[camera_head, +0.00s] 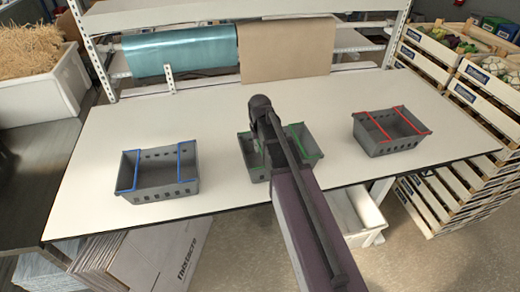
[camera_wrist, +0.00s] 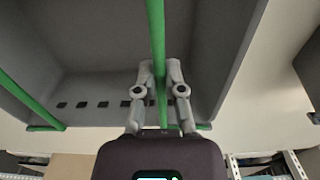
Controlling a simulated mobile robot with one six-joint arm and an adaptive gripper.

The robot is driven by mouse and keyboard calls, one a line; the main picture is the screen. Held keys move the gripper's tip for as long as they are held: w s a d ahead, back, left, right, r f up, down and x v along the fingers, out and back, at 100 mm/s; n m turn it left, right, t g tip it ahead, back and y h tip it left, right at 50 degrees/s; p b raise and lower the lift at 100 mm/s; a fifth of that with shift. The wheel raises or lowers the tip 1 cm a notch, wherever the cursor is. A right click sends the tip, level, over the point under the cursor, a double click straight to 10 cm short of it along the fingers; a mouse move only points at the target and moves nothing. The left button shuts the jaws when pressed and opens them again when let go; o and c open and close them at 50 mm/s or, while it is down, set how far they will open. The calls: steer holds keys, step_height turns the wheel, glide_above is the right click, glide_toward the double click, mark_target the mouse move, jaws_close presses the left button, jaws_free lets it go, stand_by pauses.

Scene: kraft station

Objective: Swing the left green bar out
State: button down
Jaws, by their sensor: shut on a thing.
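The grey crate with green bars (camera_head: 257,175) stands mid-table, partly hidden by my arm in the head view. Its left green bar (camera_wrist: 156,35) runs up the middle of the wrist view, between my fingers. My gripper (camera_wrist: 160,72) is shut on this bar. The right green bar (camera_head: 304,140) shows right of my arm in the head view, and at the left of the wrist view (camera_wrist: 25,100). It lies across the crate, apart from my gripper. The crate's inside (camera_wrist: 85,45) looks empty where it shows. My fingertips are hidden in the head view.
A grey crate with blue bars (camera_head: 160,172) stands on the left of the white table (camera_head: 110,130). A grey crate with red bars (camera_head: 390,130) stands on the right. Bare table separates the crates. A shelf with a teal roll (camera_head: 180,52) and brown paper (camera_head: 285,50) rises behind.

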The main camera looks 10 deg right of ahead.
steer(key=shift+r, duration=0.15)
steer(key=shift+a+r+p, duration=0.1)
steer(key=shift+r+p, duration=0.5)
steer(key=shift+p, duration=0.2)
steer(key=shift+a+r+p, duration=0.15)
steer(key=shift+r+p, duration=0.2)
steer(key=shift+a+r+p, duration=0.1)
steer(key=shift+r+p, duration=0.2)
steer(key=shift+r, duration=0.05)
steer(key=shift+a+r, duration=0.2)
steer(key=shift+r, duration=0.05)
stand_by(0.5)
steer(key=c, duration=1.4)
jaws_free()
steer(key=shift+a+r+p, duration=0.2)
steer(key=shift+r+p, duration=0.05)
steer(key=shift+p, duration=0.3)
steer(key=shift+a+r, duration=0.15)
